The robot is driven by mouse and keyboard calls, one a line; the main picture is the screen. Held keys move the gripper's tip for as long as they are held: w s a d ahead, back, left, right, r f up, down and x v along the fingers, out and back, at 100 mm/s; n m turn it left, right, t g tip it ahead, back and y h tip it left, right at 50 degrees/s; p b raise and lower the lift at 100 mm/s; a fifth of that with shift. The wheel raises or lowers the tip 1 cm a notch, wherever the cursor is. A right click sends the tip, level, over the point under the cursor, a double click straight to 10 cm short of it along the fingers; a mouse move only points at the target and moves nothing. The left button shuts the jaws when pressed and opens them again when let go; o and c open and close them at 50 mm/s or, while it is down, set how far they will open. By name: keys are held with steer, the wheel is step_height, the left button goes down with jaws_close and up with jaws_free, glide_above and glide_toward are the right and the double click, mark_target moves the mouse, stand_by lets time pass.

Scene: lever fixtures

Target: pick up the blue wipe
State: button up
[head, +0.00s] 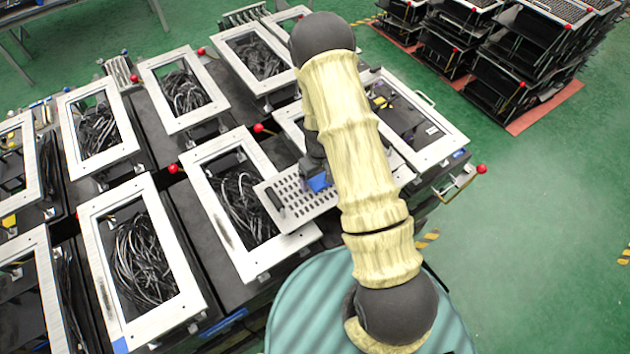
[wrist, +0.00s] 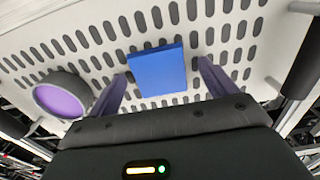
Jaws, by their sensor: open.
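The blue wipe (wrist: 158,70) is a flat blue rectangle lying on a light grey slotted tray (wrist: 226,22). In the wrist view my gripper (wrist: 153,78) is open, with one purple finger on each side of the wipe and gaps between. I cannot tell whether the fingertips touch the tray. In the head view the wipe (head: 318,182) shows as a small blue patch beside my gripper (head: 314,176), partly hidden by my arm. The slotted tray (head: 300,208) lies across the metal-framed fixtures.
A round purple-faced object (wrist: 62,98) is at the left in the wrist view. Green floor at the right is open.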

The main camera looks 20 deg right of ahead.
mark_target(319, 180)
steer(key=c, duration=1.1)
steer(key=shift+o, duration=0.2)
steer(key=shift+r+b, duration=0.5)
steer(key=shift+r, duration=0.35)
step_height(319, 180, up, 8)
steer(key=b, duration=0.2)
steer(key=shift+r+b, duration=0.15)
steer(key=shift+b, duration=0.15)
